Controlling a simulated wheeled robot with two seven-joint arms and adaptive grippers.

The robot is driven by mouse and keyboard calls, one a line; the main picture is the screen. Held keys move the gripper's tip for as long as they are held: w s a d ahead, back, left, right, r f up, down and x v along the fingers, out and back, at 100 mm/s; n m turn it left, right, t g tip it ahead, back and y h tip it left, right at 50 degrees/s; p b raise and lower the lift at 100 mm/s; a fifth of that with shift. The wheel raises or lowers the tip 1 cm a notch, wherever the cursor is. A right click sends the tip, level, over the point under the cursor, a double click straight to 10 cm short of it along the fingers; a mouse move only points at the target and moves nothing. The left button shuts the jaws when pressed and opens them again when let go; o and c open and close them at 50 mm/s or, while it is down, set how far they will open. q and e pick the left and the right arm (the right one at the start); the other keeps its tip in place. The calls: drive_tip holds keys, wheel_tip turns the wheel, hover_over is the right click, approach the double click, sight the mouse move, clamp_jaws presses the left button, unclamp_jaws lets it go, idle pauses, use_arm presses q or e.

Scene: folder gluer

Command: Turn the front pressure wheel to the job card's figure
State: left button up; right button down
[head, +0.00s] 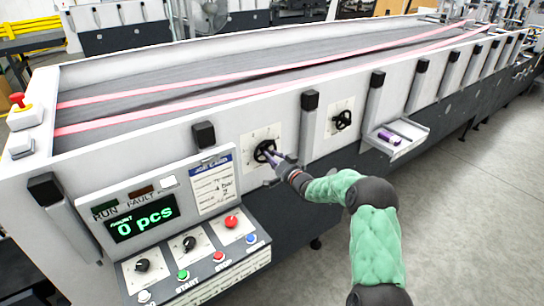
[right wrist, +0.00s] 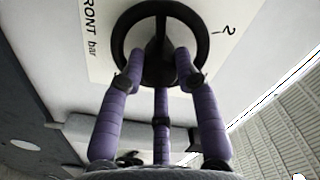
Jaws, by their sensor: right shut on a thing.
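The front pressure wheel (head: 262,149) is a small black handwheel on a white dial plate on the machine's near side. In the right wrist view the wheel (right wrist: 160,35) fills the top middle, and its plate (right wrist: 98,62) reads "FRONT bar" with a 2 at the right. My right gripper (head: 272,155) is shut on the wheel, its purple fingers (right wrist: 157,72) at the rim and hub. The fingers hide part of the wheel, and I cannot read its setting. The job card (head: 212,184) stands left of the wheel, showing "bar" and what looks like 2. My left gripper is out of view.
A second black handwheel (head: 343,120) sits on its own plate to the right. Beyond it a small tray (head: 408,141) holds a purple item. A control panel (head: 195,258) with a "0 pcs" display (head: 141,223) juts out at lower left. The floor at right is clear.

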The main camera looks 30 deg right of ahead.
drive_tip(key=shift+d+r+m, duration=0.1)
drive_tip(key=shift+r+m, duration=0.1)
drive_tip(key=shift+m, duration=0.2)
drive_tip(key=c, duration=0.9)
unclamp_jaws()
drive_tip(key=shift+f, duration=0.1)
drive_tip(key=s, duration=1.2)
drive_tip(key=shift+d, duration=0.45)
